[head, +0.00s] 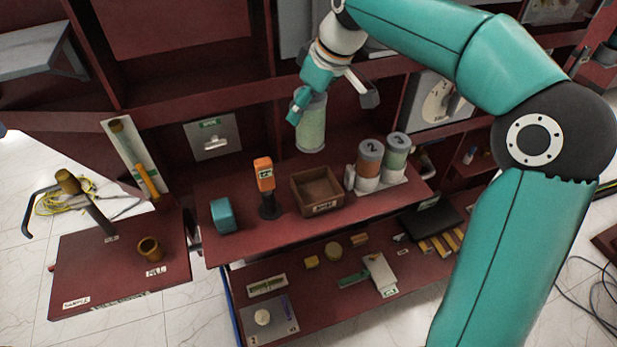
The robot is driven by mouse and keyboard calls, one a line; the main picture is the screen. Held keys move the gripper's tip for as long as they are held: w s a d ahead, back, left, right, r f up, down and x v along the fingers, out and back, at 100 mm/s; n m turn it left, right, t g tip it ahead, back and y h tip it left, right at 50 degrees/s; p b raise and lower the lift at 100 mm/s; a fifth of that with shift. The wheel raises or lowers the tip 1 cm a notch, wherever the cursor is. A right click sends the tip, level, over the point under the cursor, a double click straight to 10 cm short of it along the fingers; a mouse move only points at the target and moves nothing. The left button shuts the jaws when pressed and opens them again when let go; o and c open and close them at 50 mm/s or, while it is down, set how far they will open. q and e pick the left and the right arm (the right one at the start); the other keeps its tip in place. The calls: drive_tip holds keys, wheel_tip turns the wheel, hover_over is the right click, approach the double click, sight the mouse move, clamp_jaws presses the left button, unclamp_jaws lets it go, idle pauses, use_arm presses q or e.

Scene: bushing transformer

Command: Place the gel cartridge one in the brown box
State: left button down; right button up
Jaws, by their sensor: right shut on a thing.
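My right gripper (326,96) is shut on a pale green cylinder with a grey rim, the gel cartridge one (312,126). Its number does not show. The cartridge hangs nearly upright above and behind the brown box (300,196), apart from it. The box is open-topped, looks empty and stands on the upper red shelf with a label on its front. Two other cartridges, marked 2 (370,156) and 3 (396,148), stand on a white holder right of the box. My left gripper is out of view.
An orange handheld tool (264,176) stands just left of the box, and a teal block (223,214) lies farther left. A lower shelf (330,300) holds small parts. A side table (110,275) at left carries a mallet and a brass cup.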

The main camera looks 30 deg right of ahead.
drive_tip(key=shift+s+d+f+b, duration=0.2)
drive_tip(key=shift+f+b, duration=0.15)
drive_tip(key=shift+f, duration=2.55)
drive_tip(key=shift+s+d+f+b, duration=0.15)
drive_tip(key=shift+f+b, duration=0.25)
drive_tip(key=shift+f, duration=2.5)
drive_tip(key=shift+s+d+f+b, duration=0.1)
drive_tip(key=shift+d+f+b, duration=0.2)
drive_tip(key=shift+f, duration=2.6)
drive_tip(key=shift+a+f, duration=0.1)
drive_tip(key=o, duration=1.4)
drive_tip(key=p+v, duration=0.1)
drive_tip(key=v, duration=1.1)
drive_tip(key=shift+a, duration=0.1)
